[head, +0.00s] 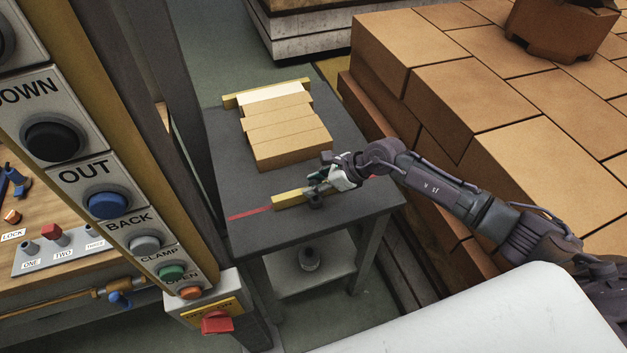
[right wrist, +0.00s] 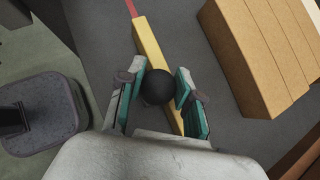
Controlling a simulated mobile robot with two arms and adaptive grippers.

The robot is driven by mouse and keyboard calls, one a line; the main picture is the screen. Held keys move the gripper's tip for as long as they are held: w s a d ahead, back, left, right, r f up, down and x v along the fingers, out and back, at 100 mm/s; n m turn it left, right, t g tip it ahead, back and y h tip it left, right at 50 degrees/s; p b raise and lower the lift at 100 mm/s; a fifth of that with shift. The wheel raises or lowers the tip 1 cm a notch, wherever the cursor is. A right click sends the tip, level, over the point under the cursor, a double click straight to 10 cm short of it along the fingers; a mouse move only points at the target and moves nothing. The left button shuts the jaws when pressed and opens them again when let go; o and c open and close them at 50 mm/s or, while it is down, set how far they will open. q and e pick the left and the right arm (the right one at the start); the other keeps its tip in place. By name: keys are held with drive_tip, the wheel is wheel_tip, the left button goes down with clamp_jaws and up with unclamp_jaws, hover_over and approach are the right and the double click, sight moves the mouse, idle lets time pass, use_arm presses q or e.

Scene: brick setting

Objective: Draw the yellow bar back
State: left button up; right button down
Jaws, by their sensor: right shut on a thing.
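The near yellow bar (head: 288,200) lies on the dark grey table (head: 232,185) toward its front edge, and it also shows in the right wrist view (right wrist: 150,45). A round black knob (right wrist: 157,87) sits on this bar. My right gripper (head: 322,187) is at the bar's right part. In the right wrist view its teal-padded fingers (right wrist: 161,80) stand on both sides of the knob and are shut on it. A red line (head: 250,213) on the table runs from the bar's left end. My left gripper is not in view.
Several tan bricks (head: 290,135) lie in a row on the table behind the bar, against another yellow bar (head: 240,98) at the back. A large brick stack (head: 450,80) stands to the right. A button panel (head: 105,200) stands at the left.

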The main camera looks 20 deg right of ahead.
drive_tip(key=shift+s+f, duration=0.15)
drive_tip(key=c, duration=1.2)
unclamp_jaws()
drive_tip(key=shift+o, duration=2.3)
drive_tip(key=shift+s, duration=0.1)
drive_tip(key=shift+d+r, duration=0.1)
drive_tip(key=shift+r, duration=0.1)
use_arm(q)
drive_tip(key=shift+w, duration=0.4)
use_arm(e)
drive_tip(key=v, duration=1.1)
drive_tip(key=shift+s+d+r, duration=0.25)
